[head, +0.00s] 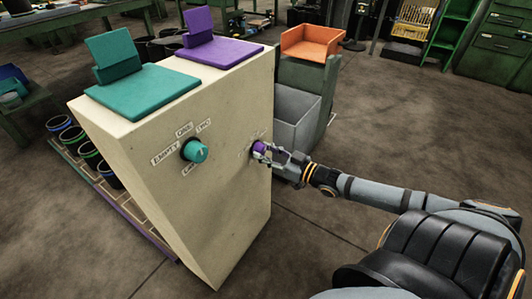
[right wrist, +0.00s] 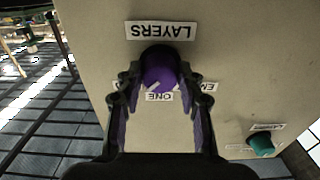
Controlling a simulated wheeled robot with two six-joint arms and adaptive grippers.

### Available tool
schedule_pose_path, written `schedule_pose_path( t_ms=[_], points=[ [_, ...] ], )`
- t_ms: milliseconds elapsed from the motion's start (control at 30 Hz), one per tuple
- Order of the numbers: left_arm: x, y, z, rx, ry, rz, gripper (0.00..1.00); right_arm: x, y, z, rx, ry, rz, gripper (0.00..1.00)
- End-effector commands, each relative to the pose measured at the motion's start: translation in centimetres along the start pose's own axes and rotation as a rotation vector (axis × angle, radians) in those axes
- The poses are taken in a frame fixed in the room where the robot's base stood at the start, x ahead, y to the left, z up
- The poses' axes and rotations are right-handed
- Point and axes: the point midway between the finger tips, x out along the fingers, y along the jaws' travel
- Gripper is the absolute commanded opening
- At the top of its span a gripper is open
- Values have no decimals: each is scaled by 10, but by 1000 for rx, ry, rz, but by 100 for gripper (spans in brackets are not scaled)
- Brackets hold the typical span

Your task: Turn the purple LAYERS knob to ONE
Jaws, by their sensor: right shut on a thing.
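The purple knob (head: 258,147) is on the front of the cream cabinet (head: 200,220); it also shows in the right wrist view (right wrist: 157,66). My right gripper (head: 266,151) is shut on it, with one finger on each side in the wrist view (right wrist: 159,78). That view shows the panel upside down. The LAYERS label (right wrist: 160,31) is above the knob there, the ONE label (right wrist: 159,97) below it, and a partly hidden label starting "EM" (right wrist: 209,87) at the right. The knob's white mark points down and left, between ONE and a mostly hidden left label. My left gripper is not in view.
A teal knob (head: 195,151) with its own labels sits left of the purple one on the same face. Teal (head: 140,90) and purple (head: 220,52) trays top the cabinet. A grey bin (head: 297,125) and an orange tray (head: 313,42) stand behind my right arm.

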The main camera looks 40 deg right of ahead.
Motion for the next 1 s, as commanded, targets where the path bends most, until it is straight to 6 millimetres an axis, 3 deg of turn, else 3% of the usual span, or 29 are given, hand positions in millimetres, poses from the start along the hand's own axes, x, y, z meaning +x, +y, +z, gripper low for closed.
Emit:
schedule_pose_path(
  t_ms=[233,367,1000],
  points=[
    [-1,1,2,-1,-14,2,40,0,0,0,-17,0,1,6],
    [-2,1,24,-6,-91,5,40,0,0,-1,-63,0,1,6],
    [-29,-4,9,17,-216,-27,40,0,1,-2,-557,-1,2,6]
  ],
)
